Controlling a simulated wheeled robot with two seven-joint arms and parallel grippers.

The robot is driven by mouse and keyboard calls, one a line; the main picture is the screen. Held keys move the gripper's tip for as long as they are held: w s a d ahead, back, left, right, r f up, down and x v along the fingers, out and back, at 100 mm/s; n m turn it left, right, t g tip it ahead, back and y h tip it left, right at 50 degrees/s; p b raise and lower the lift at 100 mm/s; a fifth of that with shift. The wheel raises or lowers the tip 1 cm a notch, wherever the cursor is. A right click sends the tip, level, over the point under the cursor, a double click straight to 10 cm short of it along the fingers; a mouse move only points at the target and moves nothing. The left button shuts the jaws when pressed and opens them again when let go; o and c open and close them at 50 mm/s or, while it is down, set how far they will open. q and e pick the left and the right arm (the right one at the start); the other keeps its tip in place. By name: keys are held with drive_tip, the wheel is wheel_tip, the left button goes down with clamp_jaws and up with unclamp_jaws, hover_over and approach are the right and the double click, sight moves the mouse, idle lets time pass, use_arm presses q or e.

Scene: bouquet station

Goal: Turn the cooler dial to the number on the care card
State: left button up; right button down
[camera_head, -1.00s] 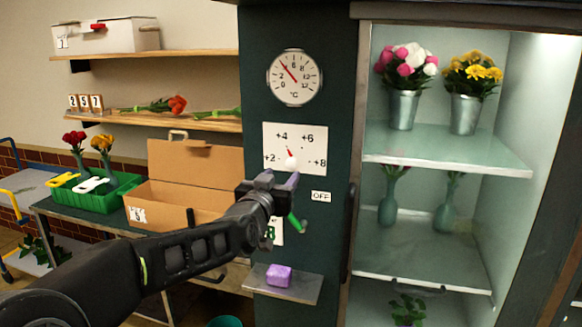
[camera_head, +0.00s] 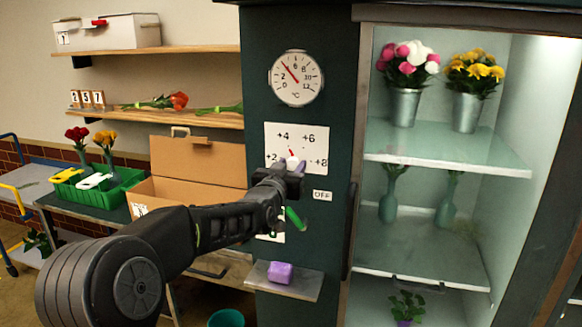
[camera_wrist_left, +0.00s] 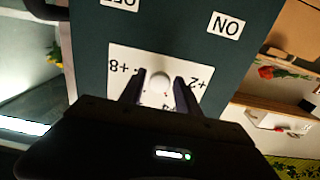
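The cooler dial is a white knob (camera_head: 293,162) with a small red pointer on a white plate (camera_head: 312,148) marked +2, +4, +6 and +8. The visible red part points up, slightly left, toward +4. In the left wrist view the knob (camera_wrist_left: 158,86) sits between the two fingers (camera_wrist_left: 160,92), with narrow gaps; contact is unclear. My right gripper is not in view.
A round °C gauge (camera_head: 297,78) is above the plate. An OFF label (camera_head: 322,196) and a green bar (camera_head: 295,218) are beside my gripper. A purple block (camera_head: 280,272) lies on a small ledge (camera_head: 300,285). The glass-shelved cooler (camera_head: 440,150) with flowers stands right.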

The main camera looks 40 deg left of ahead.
use_arm(q)
clamp_jaws()
